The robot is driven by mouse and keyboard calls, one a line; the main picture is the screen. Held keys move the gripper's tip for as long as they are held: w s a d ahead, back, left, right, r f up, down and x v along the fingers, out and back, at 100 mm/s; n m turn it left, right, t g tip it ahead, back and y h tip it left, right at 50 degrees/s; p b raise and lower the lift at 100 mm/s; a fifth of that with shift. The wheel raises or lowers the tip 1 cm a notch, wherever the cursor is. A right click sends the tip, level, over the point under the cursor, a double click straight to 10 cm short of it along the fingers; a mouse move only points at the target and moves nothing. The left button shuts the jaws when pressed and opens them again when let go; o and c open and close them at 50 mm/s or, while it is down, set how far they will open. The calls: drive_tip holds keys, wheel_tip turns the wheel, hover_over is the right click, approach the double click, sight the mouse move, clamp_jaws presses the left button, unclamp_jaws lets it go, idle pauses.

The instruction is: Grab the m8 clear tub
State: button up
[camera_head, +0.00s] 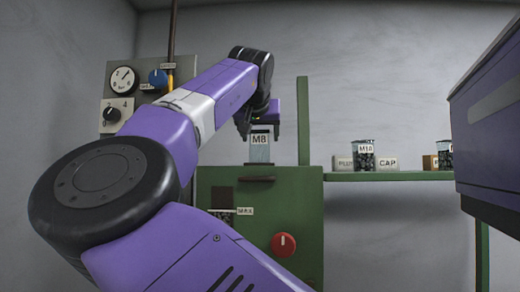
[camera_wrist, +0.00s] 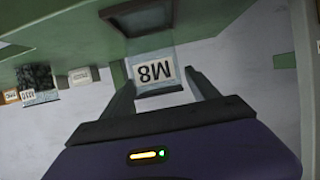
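The M8 clear tub (camera_head: 260,152) stands upright on top of the green cabinet (camera_head: 290,190), with a white M8 label on its upper part. It also shows in the wrist view (camera_wrist: 155,72), where its label is upside down. My gripper (camera_head: 261,128) is at the upper part of the tub. In the wrist view my gripper (camera_wrist: 163,82) has its two fingers apart, one on each side of the tub, with a gap visible at the right finger. The tub looks empty.
A green shelf (camera_head: 395,176) at the right holds an M10 tub (camera_head: 363,155) with dark contents and small labelled blocks. A green post (camera_head: 303,120) rises close to the right of my gripper. The cabinet front has a red knob (camera_head: 284,245). A grey gauge panel (camera_head: 128,98) stands at left.

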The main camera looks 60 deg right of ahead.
clamp_jaws()
drive_tip(key=shift+r, duration=0.15)
